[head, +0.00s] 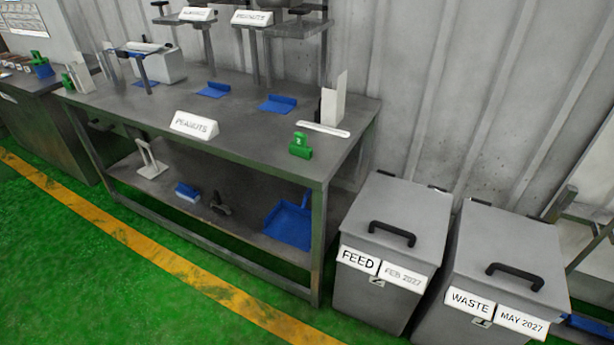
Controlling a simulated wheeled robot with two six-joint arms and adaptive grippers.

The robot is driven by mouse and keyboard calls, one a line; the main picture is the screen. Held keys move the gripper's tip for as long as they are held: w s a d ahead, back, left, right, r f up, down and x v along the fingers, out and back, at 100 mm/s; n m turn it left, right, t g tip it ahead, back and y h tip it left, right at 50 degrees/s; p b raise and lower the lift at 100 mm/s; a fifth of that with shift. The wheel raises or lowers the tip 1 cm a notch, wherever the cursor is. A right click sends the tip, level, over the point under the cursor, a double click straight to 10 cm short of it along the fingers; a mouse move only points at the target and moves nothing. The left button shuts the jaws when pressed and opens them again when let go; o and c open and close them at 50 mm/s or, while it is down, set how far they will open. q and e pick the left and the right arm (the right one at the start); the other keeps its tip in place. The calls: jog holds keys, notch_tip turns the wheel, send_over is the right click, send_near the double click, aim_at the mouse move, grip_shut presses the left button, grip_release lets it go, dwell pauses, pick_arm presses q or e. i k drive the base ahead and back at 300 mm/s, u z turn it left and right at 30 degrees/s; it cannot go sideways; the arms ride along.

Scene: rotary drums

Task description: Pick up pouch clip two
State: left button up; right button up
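A green clip-like piece (300,146) stands on the right end of the grey metal table (240,135), close to its front edge. It carries a small pale mark that looks like a 2, but it is too small to read surely. Another green piece (38,57) stands on the bench at the far left, beside a blue part. A third green piece (68,82) is at the table's left end. Neither of my grippers is in view.
A white strip (322,130) and white upright holder (334,105) are near the green piece. A PEANUTS sign (194,125) and blue trays (278,104) are on the table. FEED (395,235) and WASTE (505,265) bins stand right. Green floor in front is clear.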

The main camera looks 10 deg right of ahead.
aim_at(298, 148)
jog(key=u, duration=0.5)
jog(key=i, duration=0.4)
jog(key=u, duration=0.25)
